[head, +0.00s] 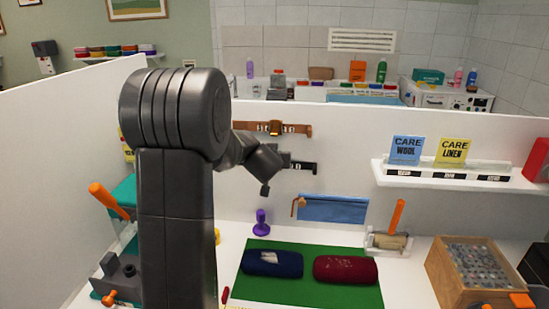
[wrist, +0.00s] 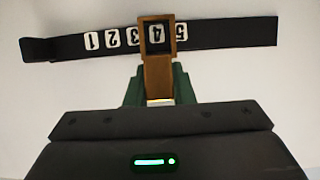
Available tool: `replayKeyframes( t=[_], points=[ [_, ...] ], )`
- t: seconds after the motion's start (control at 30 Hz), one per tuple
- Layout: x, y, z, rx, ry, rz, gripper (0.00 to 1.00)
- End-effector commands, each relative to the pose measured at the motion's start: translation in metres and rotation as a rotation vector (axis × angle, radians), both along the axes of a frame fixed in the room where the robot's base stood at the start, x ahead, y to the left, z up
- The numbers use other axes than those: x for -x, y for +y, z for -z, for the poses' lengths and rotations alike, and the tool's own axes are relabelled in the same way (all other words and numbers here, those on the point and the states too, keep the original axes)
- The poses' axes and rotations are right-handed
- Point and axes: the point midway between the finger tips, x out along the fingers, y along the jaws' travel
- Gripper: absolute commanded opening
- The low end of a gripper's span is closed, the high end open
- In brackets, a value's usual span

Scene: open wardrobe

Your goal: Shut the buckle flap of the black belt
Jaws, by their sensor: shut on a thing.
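The black belt (wrist: 230,35) runs across the upper part of the wrist view against the white wall, with white number tags 1 to 5 on it. A brown buckle frame (wrist: 172,37) sits around the tag 4. The brown buckle flap (wrist: 157,72) sticks out from the frame toward my gripper (wrist: 158,88). The gripper's green fingers are shut on the flap, one on each side. In the head view the belt (head: 305,168) hangs on the wall partition, with its left part and buckle hidden behind my gripper (head: 266,186).
A brown belt (head: 295,130) hangs just above the black one. A white shelf (head: 450,180) with care cards stands out at the right. A purple peg (head: 261,222) and a green mat (head: 312,293) with two cases are below.

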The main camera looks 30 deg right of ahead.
Motion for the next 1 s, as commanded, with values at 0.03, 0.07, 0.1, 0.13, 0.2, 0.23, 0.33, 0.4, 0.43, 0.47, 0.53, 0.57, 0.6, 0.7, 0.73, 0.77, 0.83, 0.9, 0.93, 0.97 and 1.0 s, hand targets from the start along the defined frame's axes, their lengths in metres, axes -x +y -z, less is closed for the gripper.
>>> replayKeyframes(
  t=[0.03,0.07,0.1,0.13,0.2,0.23,0.33,0.4,0.43,0.47,0.53,0.57,0.6,0.7,0.73,0.77,0.83,0.9,0.93,0.97,1.0],
  points=[
    [0.000,0.000,0.002,0.003,-0.004,0.000,0.00],
    [0.000,0.000,0.002,0.006,-0.006,0.000,0.00],
    [0.000,0.000,0.003,0.008,-0.009,0.000,0.00],
    [0.000,0.000,0.004,0.012,-0.012,0.000,0.00],
    [0.000,0.000,0.006,0.019,-0.021,0.000,0.00],
    [0.000,0.001,0.007,0.023,-0.025,0.000,0.00],
    [0.001,0.001,0.009,0.038,-0.044,0.000,0.00],
    [0.001,0.001,0.011,0.051,-0.059,0.000,0.00],
    [0.001,0.001,0.011,0.057,-0.066,0.000,0.00],
    [0.001,0.001,0.012,0.063,-0.074,0.000,0.00],
    [0.001,0.001,0.012,0.077,-0.092,0.000,0.00],
    [0.001,0.001,0.013,0.083,-0.099,0.000,0.00],
    [0.001,0.001,0.013,0.092,-0.108,0.000,0.00],
    [0.002,0.002,0.014,0.111,-0.132,0.000,0.00],
    [0.002,0.002,0.014,0.117,-0.139,0.000,0.00],
    [0.002,0.002,0.015,0.124,-0.147,0.000,0.00],
    [0.002,0.002,0.015,0.138,-0.164,0.000,0.00],
    [0.002,0.002,0.015,0.152,-0.181,0.000,0.00],
    [0.002,0.002,0.016,0.158,-0.187,0.000,0.00],
    [0.003,0.002,0.016,0.164,-0.194,0.000,0.00],
    [0.003,0.002,0.017,0.172,-0.204,0.000,0.00]
  ],
)
